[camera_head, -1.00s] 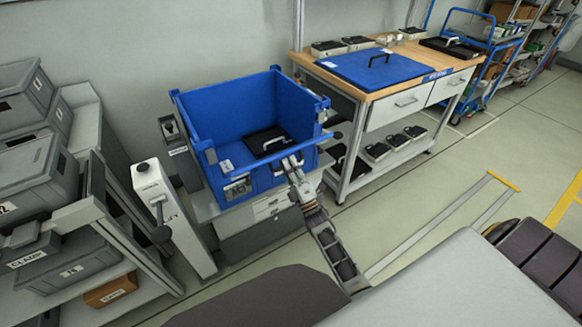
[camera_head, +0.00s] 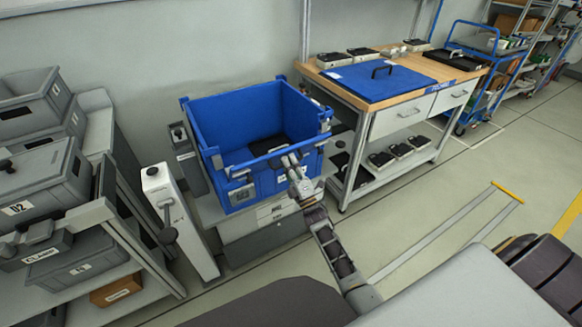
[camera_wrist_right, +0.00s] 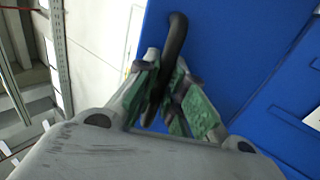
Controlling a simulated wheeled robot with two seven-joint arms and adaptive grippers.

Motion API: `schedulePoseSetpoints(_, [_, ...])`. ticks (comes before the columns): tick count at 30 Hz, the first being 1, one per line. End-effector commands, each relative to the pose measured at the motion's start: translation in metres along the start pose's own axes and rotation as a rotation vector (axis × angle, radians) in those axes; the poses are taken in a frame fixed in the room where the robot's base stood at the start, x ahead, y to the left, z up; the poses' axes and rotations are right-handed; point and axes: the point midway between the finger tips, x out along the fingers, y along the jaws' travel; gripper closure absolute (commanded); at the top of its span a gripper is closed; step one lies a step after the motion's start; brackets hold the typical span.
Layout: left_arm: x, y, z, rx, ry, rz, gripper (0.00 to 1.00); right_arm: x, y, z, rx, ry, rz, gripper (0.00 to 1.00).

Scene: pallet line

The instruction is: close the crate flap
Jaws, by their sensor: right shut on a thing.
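The blue crate (camera_head: 232,112) stands open-topped on a grey stand, with a black item (camera_head: 268,145) inside. Its front flap (camera_head: 265,182) is on the side facing me and looks raised, close to upright. I cannot tell whether it is flush with the corner posts. My right gripper (camera_head: 291,160) is at the flap's upper part, partly hiding it. In the right wrist view, my right gripper (camera_wrist_right: 165,95) is shut on a dark handle (camera_wrist_right: 175,40), with a blue panel (camera_wrist_right: 228,50) behind. My left gripper is not in view.
A workbench (camera_head: 405,92) with a blue lid (camera_head: 378,80) on top stands right of the crate. A white post (camera_head: 178,215) with a lever stands at its left, near shelves of grey bins (camera_head: 45,185). Open floor (camera_head: 420,215) lies to the right.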

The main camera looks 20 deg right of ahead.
Motion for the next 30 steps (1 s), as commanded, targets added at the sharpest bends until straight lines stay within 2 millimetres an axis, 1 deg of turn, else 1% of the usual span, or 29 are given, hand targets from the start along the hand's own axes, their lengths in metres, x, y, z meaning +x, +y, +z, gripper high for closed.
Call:
schedulePoseSetpoints(1, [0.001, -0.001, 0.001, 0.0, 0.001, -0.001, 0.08, 0.006, 0.003, 0.0, 0.002, -0.001, 0.005, 1.0])
schedulePoseSetpoints(5, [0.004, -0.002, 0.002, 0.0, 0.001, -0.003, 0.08, 0.017, 0.004, 0.001, 0.003, -0.001, 0.007, 1.0])
schedulePoseSetpoints(11, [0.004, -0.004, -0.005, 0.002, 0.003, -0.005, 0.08, 0.036, 0.005, 0.001, 0.005, -0.001, 0.007, 1.0])
schedulePoseSetpoints(14, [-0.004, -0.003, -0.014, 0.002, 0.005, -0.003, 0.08, 0.046, 0.004, 0.001, 0.005, -0.001, 0.008, 1.0])
schedulePoseSetpoints(15, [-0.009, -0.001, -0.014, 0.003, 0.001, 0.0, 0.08, 0.049, 0.004, 0.001, 0.005, -0.001, 0.007, 1.0])
schedulePoseSetpoints(17, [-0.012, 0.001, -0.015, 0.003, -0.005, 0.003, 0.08, 0.054, 0.003, 0.001, 0.005, -0.001, 0.007, 1.0])
schedulePoseSetpoints(21, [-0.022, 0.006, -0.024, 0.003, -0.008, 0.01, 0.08, 0.066, 0.002, 0.001, 0.006, -0.002, 0.007, 1.0])
schedulePoseSetpoints(30, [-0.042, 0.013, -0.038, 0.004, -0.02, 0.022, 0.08, 0.083, -0.003, 0.001, 0.007, -0.002, 0.005, 1.0])
